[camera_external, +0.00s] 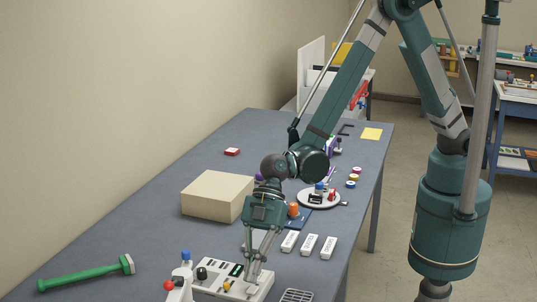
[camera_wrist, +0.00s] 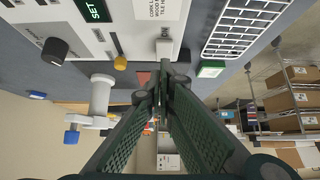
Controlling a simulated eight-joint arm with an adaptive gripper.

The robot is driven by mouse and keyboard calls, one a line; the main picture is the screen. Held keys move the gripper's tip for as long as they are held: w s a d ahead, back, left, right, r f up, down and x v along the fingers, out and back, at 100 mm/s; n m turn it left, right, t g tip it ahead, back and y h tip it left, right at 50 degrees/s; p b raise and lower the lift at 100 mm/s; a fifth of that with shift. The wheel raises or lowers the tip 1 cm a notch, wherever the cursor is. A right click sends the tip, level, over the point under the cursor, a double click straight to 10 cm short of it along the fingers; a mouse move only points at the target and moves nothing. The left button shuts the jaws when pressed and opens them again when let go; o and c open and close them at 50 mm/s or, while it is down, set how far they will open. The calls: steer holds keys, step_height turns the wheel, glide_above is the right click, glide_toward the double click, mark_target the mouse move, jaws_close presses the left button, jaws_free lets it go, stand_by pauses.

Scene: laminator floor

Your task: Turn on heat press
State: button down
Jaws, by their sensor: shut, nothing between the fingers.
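The heat press (camera_external: 212,291) is a white unit at the near end of the bench, with a black knob, an orange-yellow button and a green display. In the wrist view its white panel (camera_wrist: 92,42) shows the black knob (camera_wrist: 54,48), a display reading SET (camera_wrist: 92,9), the yellow button (camera_wrist: 120,62) and a small pale switch (camera_wrist: 164,48) beside the letters ON. My gripper (camera_wrist: 164,76) is shut and empty, its fingertips just by that switch; I cannot tell whether they touch it. In the external view my gripper (camera_external: 251,284) points down at the panel's right part.
A wire rack (camera_external: 297,295) lies right of the press. A lever with red and blue knobs (camera_external: 186,256) stands at its left. A green hammer-like tool (camera_external: 86,273), a tan box (camera_external: 217,195) and several white labelled blocks (camera_external: 309,244) lie on the bench.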

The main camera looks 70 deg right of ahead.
mark_target(252, 287)
steer(key=r, duration=0.1)
steer(key=r+p, duration=0.1)
steer(key=r, duration=0.1)
steer(key=shift+d+r, duration=0.15)
steer(key=shift+d, duration=0.2)
steer(key=d+f+v, duration=0.1)
steer(key=v, duration=0.8)
steer(key=shift+d, duration=0.35)
steer(key=shift+d, duration=0.1)
